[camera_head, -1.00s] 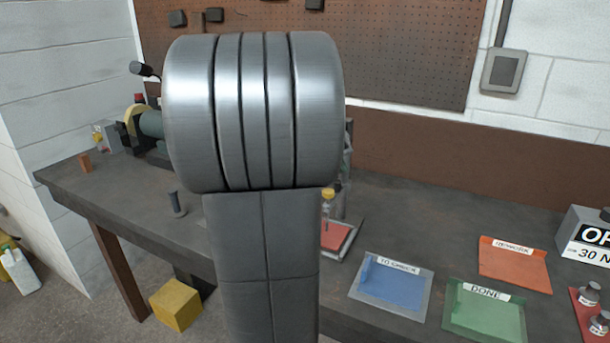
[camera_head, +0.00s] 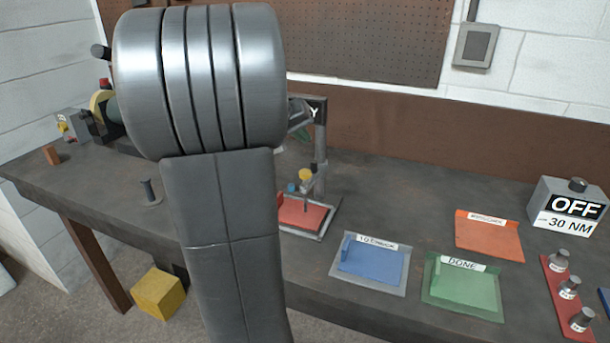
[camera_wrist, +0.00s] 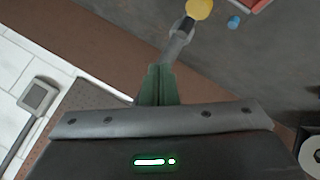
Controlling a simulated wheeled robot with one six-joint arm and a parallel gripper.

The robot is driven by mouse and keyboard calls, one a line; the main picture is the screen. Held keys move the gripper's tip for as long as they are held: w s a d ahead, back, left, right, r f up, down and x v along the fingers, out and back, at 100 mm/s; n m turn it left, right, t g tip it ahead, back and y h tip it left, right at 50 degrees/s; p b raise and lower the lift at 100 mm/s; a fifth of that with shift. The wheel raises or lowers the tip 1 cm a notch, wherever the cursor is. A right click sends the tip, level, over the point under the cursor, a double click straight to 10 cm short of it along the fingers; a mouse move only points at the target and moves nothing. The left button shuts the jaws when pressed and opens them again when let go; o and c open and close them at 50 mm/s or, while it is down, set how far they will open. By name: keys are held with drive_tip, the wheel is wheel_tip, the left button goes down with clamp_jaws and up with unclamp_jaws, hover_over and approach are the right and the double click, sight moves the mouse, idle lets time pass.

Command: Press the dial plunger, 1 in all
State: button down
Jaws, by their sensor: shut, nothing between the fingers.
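In the head view a small stand (camera_head: 320,150) rises behind a red plate (camera_head: 300,214) on the bench. A yellow round part (camera_head: 305,175), which looks like the dial plunger's, is on the stand, with a small blue part (camera_head: 291,188) beside it. In the wrist view the yellow part (camera_wrist: 199,9) is at the top edge and the blue one (camera_wrist: 233,22) right of it. My gripper (camera_wrist: 158,72) is shut and empty, its green fingers together below a grey metal piece (camera_wrist: 178,45). I cannot tell whether they touch it.
Blue (camera_head: 372,262), green (camera_head: 465,290) and orange (camera_head: 489,238) trays lie right of the stand. A box reading OFF (camera_head: 570,208) stands at the far right, near a red strip (camera_head: 563,295) with metal weights. A short post (camera_head: 149,190) stands left of my arm. Bench between is clear.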

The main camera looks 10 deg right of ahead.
drive_tip(key=b, duration=0.3)
hover_over(306, 172)
drive_tip(key=a, duration=0.1)
drive_tip(key=f, duration=0.5)
drive_tip(key=shift+s+f, duration=0.25)
drive_tip(key=shift+s, duration=0.1)
drive_tip(key=shift+f+b, duration=0.75)
drive_tip(key=shift+b, duration=0.2)
idle(0.4)
drive_tip(key=shift+f+b, duration=0.4)
drive_tip(key=shift+b, duration=0.2)
drive_tip(key=shift+f+b, duration=1.25)
drive_tip(key=shift+b, duration=0.1)
idle(1.0)
drive_tip(key=shift+r, duration=0.15)
drive_tip(key=shift+r+p, duration=1)
drive_tip(key=shift+r, duration=0.55)
drive_tip(key=shift+r+p, duration=1.7)
drive_tip(key=shift+r, duration=0.8)
